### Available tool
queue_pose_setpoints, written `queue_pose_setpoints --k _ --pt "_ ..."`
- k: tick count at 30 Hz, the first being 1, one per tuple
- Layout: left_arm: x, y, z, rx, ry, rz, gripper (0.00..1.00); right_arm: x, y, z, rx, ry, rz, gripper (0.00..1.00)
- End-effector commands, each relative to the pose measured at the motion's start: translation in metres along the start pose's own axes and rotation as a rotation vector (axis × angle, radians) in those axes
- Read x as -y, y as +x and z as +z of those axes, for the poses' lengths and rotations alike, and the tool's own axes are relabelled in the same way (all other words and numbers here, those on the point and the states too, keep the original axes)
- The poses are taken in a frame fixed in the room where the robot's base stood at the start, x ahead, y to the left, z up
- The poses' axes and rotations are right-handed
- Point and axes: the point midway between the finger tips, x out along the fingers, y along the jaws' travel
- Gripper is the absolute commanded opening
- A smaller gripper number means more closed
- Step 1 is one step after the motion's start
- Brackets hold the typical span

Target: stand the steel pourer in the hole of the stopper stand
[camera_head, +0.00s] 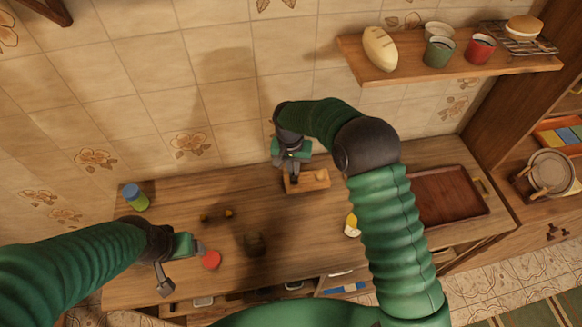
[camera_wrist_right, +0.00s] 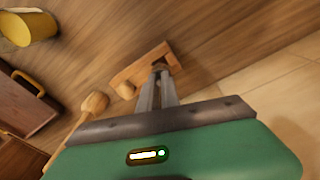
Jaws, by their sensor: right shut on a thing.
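The stopper stand (camera_head: 318,181) is a small light wooden block near the back of the counter. My right gripper (camera_head: 291,178) points down at the stand's left part. In the right wrist view its fingers (camera_wrist_right: 158,80) are close together over the stand, shut on a small dark piece (camera_wrist_right: 160,65), taken to be the steel pourer. The fingers hide most of it, and I cannot tell whether it is in a hole. My left gripper (camera_head: 185,270) is open and empty at the front left.
A red round thing (camera_head: 211,260) lies beside my left gripper. A brown tray (camera_head: 447,195) is at the right. A shelf (camera_head: 450,69) hangs above.

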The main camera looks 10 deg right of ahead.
Motion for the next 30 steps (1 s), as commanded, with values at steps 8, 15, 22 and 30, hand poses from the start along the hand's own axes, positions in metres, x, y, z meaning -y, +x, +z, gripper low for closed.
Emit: queue_pose_setpoints --k 8,15,22,30 --pt "0.000 -0.001 0.000 0.000 0.000 0.000 0.77 -0.004 0.000 -0.001 0.002 0.008 -0.006 0.00" --pt "0.000 0.000 0.000 0.000 0.000 0.000 0.77 -0.004 0.002 -0.001 0.002 0.008 -0.005 0.00" --pt "0.000 0.004 0.001 0.000 0.000 0.000 0.77 -0.004 0.008 -0.001 0.002 0.007 -0.005 0.00" --pt "0.000 0.005 0.001 0.000 0.000 0.000 0.77 -0.003 0.011 0.000 0.001 0.007 -0.005 0.00"
